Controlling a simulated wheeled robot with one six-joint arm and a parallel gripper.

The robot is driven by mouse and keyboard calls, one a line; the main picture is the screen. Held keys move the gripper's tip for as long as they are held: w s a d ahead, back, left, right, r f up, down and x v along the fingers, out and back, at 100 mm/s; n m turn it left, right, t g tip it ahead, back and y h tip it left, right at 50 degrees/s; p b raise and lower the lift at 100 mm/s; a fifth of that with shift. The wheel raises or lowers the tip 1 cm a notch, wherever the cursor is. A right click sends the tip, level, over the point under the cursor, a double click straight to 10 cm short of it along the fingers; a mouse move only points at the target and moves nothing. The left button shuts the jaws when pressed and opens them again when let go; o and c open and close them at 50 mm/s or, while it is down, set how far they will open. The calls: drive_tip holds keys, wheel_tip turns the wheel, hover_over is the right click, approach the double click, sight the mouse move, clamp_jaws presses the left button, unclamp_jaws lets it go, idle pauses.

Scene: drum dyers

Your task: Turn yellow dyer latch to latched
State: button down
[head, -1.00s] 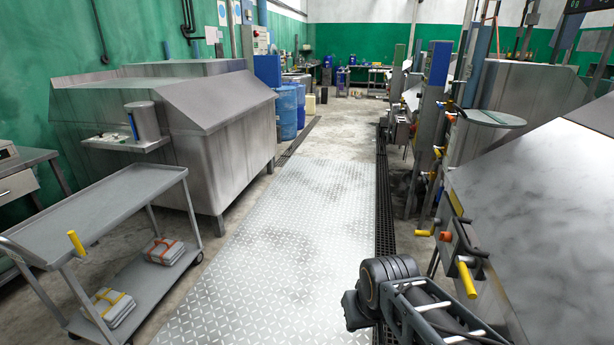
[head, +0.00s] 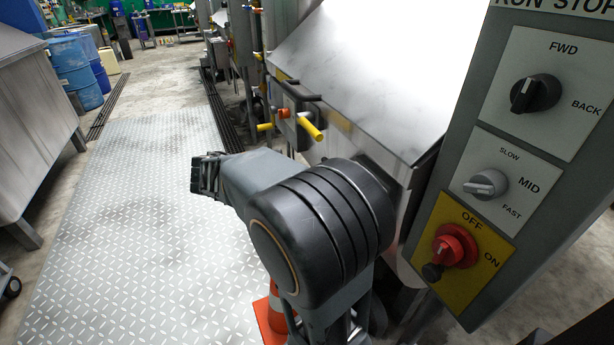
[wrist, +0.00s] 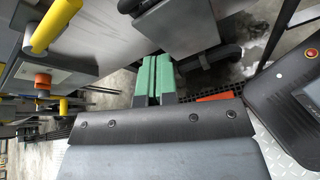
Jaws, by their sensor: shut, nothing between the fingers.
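On the front of the right-hand steel dyer (head: 365,65) is a small latch block (head: 292,110) with an orange hub. A thick yellow handle (head: 310,128) sticks out at its right, and a shorter yellow handle (head: 265,127) at its left. In the wrist view the thick yellow handle (wrist: 52,25) is at upper left, with the orange hub (wrist: 43,80) below it. My gripper (head: 207,176) is left of the latch over the floor plate, apart from it. Its green fingers (wrist: 153,78) are together and empty. Whether the latch is latched I cannot tell.
A grey control panel (head: 525,150) with knobs and a red switch stands close at the right. An orange cone (head: 270,312) is beside my arm, partly hidden. The patterned floor plate (head: 120,240) is clear. Blue drums (head: 75,65) stand at upper left.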

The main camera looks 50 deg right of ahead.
drive_tip(key=w+d+f+n+g+h+b, duration=0.45)
drive_tip(key=w+f+h+b, duration=0.45)
drive_tip(key=b, duration=0.5)
drive_tip(key=s+d+r+h+p, duration=0.1)
drive_tip(key=s+d+r+p, duration=0.2)
drive_tip(key=d+r+p, duration=0.4)
drive_tip(key=shift+s+d+r+p, duration=0.15)
drive_tip(key=shift+d+r+p, duration=0.25)
drive_tip(key=shift+r+p, duration=1.25)
drive_tip(key=shift+r+m+g, duration=0.1)
drive_tip(key=shift+m+g, duration=0.15)
